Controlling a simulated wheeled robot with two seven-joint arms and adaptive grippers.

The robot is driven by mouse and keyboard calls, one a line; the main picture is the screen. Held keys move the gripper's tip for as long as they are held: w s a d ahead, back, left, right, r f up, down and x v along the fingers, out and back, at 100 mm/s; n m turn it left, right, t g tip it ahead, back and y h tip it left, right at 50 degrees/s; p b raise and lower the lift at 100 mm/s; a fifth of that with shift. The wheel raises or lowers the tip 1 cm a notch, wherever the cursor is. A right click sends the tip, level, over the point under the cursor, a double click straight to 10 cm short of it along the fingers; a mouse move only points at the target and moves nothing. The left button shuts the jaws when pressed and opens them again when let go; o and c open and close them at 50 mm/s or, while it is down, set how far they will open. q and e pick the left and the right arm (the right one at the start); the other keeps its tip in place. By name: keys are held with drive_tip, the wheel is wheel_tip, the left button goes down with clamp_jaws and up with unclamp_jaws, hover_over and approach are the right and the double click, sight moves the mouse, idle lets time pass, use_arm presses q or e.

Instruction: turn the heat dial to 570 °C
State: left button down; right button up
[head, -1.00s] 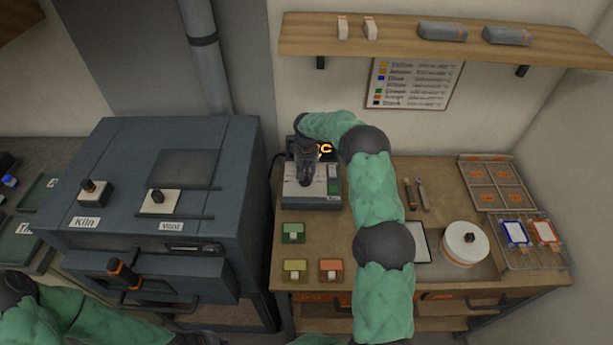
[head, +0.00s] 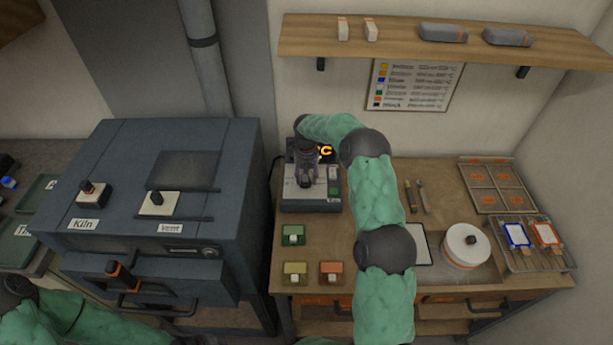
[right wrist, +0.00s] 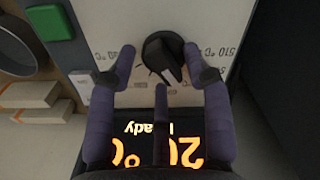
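The heat dial (right wrist: 163,55) is a round black knob with a raised ridge, on a pale panel with printed temperatures. A "510 °" mark stands to its right in the right wrist view; other marks are partly covered. My right gripper (right wrist: 159,62) has its fingers spread on either side of the dial; whether they touch it I cannot tell. In the head view the right gripper (head: 306,180) hangs over the controller box (head: 325,203). The box's display (right wrist: 160,142) glows orange, with "Ready" and partly hidden digits. My left gripper is out of view.
The kiln (head: 235,190) stands left of the workbench. A green button (right wrist: 50,22) is beside the dial. A color and temperature chart (head: 415,85) hangs on the wall. A white turntable (head: 466,246) is at right.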

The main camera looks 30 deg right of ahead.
wheel_tip(320, 180, up, 12)
idle(0.8)
idle(0.4)
